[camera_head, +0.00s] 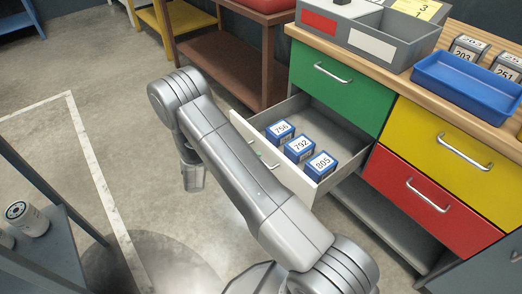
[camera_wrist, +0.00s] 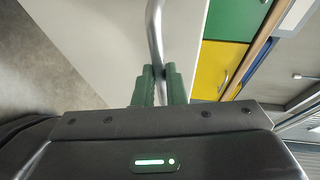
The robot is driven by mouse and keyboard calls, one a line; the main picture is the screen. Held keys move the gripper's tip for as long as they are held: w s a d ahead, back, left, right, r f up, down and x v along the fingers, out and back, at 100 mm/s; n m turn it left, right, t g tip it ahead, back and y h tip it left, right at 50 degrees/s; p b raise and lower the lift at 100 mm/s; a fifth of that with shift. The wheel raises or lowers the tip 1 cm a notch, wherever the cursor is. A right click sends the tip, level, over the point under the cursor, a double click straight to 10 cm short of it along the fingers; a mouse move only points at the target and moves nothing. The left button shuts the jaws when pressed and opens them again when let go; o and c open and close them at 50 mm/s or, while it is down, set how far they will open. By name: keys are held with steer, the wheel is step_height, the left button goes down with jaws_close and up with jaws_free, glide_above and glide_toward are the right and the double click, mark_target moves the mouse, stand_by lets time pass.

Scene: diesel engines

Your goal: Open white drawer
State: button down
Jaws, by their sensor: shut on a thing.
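The white drawer (camera_head: 324,186) is pulled out below the green drawer, and its inside is visible. Three blue boxes labelled 756 (camera_head: 280,131), 792 (camera_head: 299,149) and 805 (camera_head: 321,166) stand in it. In the wrist view the white drawer front (camera_wrist: 105,35) fills the upper left, with its metal handle (camera_wrist: 154,30) running down to my gripper. My gripper (camera_wrist: 158,76) has its green fingers closed around the handle.
The closed green drawer (camera_head: 333,84), yellow drawer (camera_head: 440,150) and red drawer (camera_head: 431,195) sit around it. A blue tray (camera_head: 470,88) and a grey bin (camera_head: 390,40) stand on the wooden top. A brown table (camera_head: 225,60) stands behind.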

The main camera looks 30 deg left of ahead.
steer(key=shift+s+a, duration=0.1)
steer(key=shift+s, duration=0.2)
steer(key=c, duration=1.5)
jaws_free()
steer(key=shift+a, duration=0.1)
steer(key=p+v, duration=0.1)
steer(key=v, duration=1.2)
steer(key=shift+s+a, duration=0.2)
steer(key=shift+s, duration=0.1)
steer(key=b+x, duration=0.1)
steer(key=x, duration=1.3)
steer(key=shift+w, duration=0.3)
steer(key=shift+d+r, duration=0.1)
steer(key=shift+r, duration=0.05)
